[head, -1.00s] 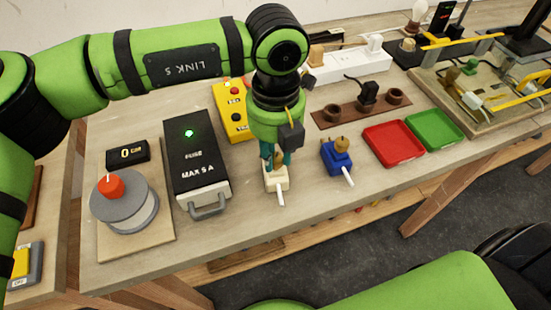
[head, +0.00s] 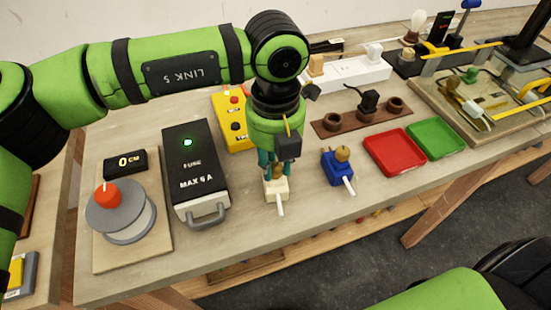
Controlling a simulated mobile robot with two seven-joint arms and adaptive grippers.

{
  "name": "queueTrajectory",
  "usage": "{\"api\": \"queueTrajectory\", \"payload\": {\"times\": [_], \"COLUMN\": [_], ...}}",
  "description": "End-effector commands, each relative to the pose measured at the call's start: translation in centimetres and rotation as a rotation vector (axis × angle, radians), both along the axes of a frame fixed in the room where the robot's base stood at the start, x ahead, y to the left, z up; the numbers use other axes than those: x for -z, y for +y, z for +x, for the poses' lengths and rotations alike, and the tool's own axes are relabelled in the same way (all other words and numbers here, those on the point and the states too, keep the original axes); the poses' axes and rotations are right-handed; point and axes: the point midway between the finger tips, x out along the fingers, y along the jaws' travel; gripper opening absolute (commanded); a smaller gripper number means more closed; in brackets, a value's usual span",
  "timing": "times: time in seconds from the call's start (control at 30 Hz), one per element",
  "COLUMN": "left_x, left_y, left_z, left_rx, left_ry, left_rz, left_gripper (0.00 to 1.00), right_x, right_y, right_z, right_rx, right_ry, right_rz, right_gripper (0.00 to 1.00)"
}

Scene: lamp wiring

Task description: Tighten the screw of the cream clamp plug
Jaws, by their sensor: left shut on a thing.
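The cream clamp plug (head: 276,190) stands on the bench with a white cable stub pointing toward the front. My left gripper (head: 277,172) comes down from above onto its top. Its teal fingers stand on either side of the brown screw knob (head: 276,174) and are shut on it. The fingers hide part of the knob, so how deep the screw sits cannot be told. A blue clamp plug (head: 338,168) with a tan knob stands apart to the right. My right gripper is out of view.
The black fuse box (head: 193,160) with a lit green lamp stands left of the cream plug. A yellow control box (head: 234,122) is behind. Red (head: 395,152) and green (head: 436,138) trays lie to the right. A grey reel (head: 121,207) is at the far left.

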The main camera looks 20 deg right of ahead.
Motion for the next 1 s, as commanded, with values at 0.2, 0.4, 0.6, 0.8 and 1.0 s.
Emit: {"api": "queueTrajectory", "payload": {"times": [0.2, 0.4, 0.6, 0.8, 1.0], "left_x": [0.0, 0.0, 0.0, 0.0, -1.7], "left_y": [0.0, 0.0, 0.0, 0.0, 0.0], "left_z": [0.0, 0.0, 0.0, 0.0, 0.1], "left_rx": [0.0, 0.0, 0.0, 0.0, -0.001], "left_ry": [0.0, 0.0, 0.001, 0.0, -0.004], "left_rz": [0.001, 0.001, 0.0, 0.0, 0.0], "left_gripper": [0.0, 0.0, 0.5, 0.5, 0.5], "right_x": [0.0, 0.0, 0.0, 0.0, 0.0], "right_y": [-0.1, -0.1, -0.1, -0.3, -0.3], "right_z": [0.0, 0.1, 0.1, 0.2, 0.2], "right_rx": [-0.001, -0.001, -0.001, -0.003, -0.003], "right_ry": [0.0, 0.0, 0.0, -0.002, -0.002], "right_rz": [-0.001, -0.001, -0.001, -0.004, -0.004], "right_gripper": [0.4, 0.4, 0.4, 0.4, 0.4]}}
